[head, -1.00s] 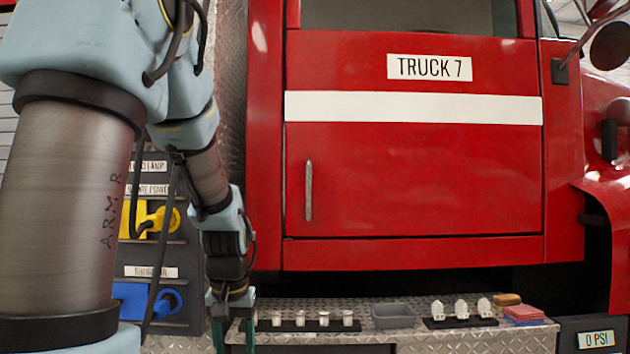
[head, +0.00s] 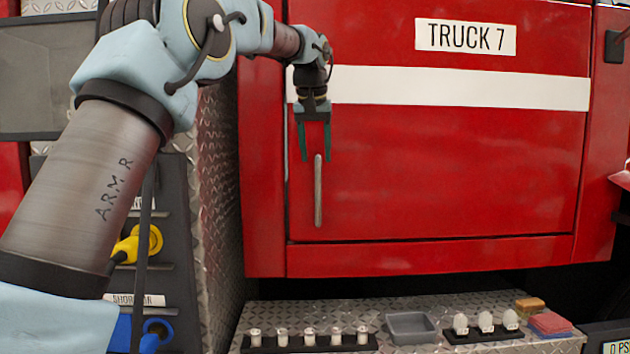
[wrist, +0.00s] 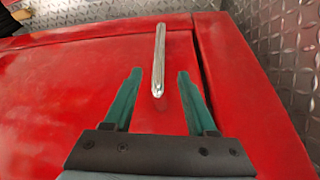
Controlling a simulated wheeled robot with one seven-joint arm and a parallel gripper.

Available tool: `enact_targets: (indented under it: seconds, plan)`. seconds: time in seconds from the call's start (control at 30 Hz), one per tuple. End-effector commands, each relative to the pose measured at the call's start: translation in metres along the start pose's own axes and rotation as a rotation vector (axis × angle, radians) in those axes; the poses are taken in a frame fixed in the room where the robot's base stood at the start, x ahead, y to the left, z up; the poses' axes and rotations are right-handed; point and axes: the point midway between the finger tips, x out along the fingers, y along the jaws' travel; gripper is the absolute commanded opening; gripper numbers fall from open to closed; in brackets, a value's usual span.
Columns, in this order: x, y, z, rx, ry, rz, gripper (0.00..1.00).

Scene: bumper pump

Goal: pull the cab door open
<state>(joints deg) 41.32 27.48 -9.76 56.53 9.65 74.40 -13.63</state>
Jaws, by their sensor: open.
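The red cab door (head: 450,170) of the truck is shut, with a white stripe and a "TRUCK 7" label. Its vertical metal handle (head: 318,192) is near the door's left edge. My gripper (head: 316,158) is in front of the door at the handle's upper end, fingers pointing down. In the wrist view the two green fingers of my gripper (wrist: 158,75) are apart, and the near end of the handle (wrist: 159,65) lies between their tips in the picture. No contact with the handle shows; the exact depth gap cannot be told.
Below the door is a diamond-plate step (head: 375,304) with a grey tray (head: 411,327), small white items on dark racks, a sponge (head: 530,304) and folded cloths (head: 550,323). A panel with yellow (head: 138,244) and blue plugs stands at the left.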

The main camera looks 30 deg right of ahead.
Motion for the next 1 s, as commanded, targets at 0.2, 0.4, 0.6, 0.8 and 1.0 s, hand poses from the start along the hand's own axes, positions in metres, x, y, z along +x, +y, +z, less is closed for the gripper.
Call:
enact_targets:
  seconds: [0.2,0.4,0.6,0.8,1.0]
  plan:
    - [0.038,-0.001,0.001,0.0,-0.006,-0.001,0.57]
    - [0.073,-0.001,0.001,-0.001,-0.004,0.0,0.57]
    - [0.093,-0.001,0.0,-0.001,-0.002,-0.001,0.57]
    - [0.099,-0.001,0.0,-0.001,0.001,0.0,0.57]
    - [0.099,-0.001,0.0,-0.001,0.001,0.0,0.53]
